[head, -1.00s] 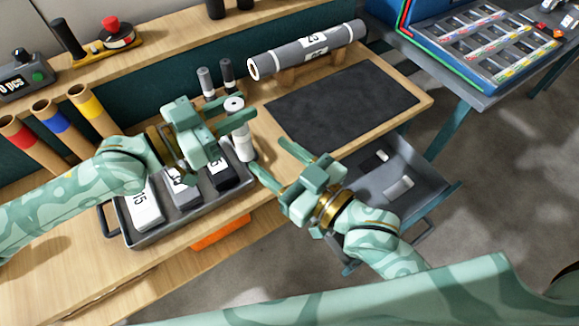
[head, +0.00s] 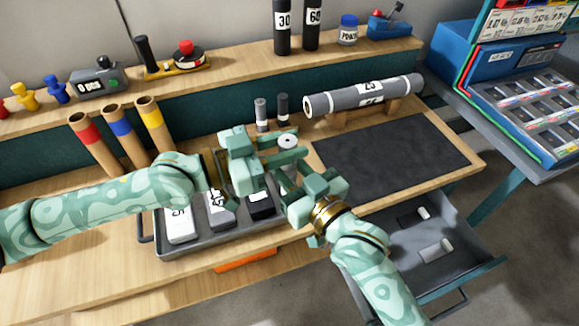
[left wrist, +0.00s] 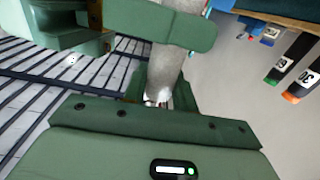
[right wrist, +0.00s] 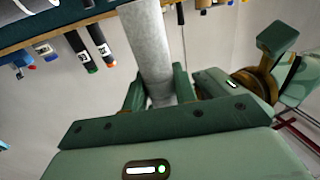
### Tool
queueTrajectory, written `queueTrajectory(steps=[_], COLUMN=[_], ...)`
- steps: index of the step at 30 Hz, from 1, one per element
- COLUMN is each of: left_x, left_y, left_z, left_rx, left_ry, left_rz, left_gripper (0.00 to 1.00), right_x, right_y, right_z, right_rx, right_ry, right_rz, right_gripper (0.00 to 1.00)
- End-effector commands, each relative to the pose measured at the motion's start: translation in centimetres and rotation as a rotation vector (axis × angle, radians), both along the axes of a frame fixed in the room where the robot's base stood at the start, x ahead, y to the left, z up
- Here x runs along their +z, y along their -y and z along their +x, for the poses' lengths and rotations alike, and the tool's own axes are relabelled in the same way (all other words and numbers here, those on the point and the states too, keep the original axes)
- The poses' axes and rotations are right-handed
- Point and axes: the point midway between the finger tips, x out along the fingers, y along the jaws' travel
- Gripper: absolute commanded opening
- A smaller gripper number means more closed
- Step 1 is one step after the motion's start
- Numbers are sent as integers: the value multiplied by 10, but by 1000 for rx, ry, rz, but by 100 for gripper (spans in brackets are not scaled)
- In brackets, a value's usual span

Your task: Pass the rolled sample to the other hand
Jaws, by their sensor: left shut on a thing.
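The rolled sample is a pale grey-white roll whose round end (head: 288,142) shows at the left gripper's fingertips in the head view. My left gripper (head: 284,150) is shut on the roll and holds it above the bench. My right gripper (head: 276,176) is close in front of it, its fingers on both sides of the roll. In the right wrist view the roll (right wrist: 150,45) runs between the right fingers (right wrist: 160,92); whether they touch it is unclear. In the left wrist view a green right finger crosses in front of the roll (left wrist: 165,68).
A grey tray (head: 160,247) with labelled packs lies below the left gripper. A dark mat (head: 395,150) is at right, with a large grey roll (head: 365,94) on a stand behind. Two small upright rolls (head: 261,113) stand near the grippers. An open drawer (head: 455,275) is at lower right.

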Motion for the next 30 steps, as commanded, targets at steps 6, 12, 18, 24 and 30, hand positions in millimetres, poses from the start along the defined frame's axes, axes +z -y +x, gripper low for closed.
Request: queueTrajectory(steps=[6, 12, 18, 24, 30], left_x=[0, 0, 0, 0, 0], left_y=[0, 0, -13, -55, -92], left_z=[0, 0, -5, -24, -41], left_rx=[0, 0, 0, 3, 4], left_ry=[0, 0, 2, 3, 1], left_rz=[0, 0, 4, 6, 4], left_gripper=[53, 53, 53, 53, 53], right_x=[0, 0, 0, 0, 0], right_y=[0, 0, 0, 0, 0], right_z=[0, 0, 0, 0, 0], right_rx=[0, 0, 0, 0, 0], right_ry=[0, 0, 0, 0, 0], right_rz=[0, 0, 0, 0, 0], right_gripper=[6, 6, 6, 6, 6])
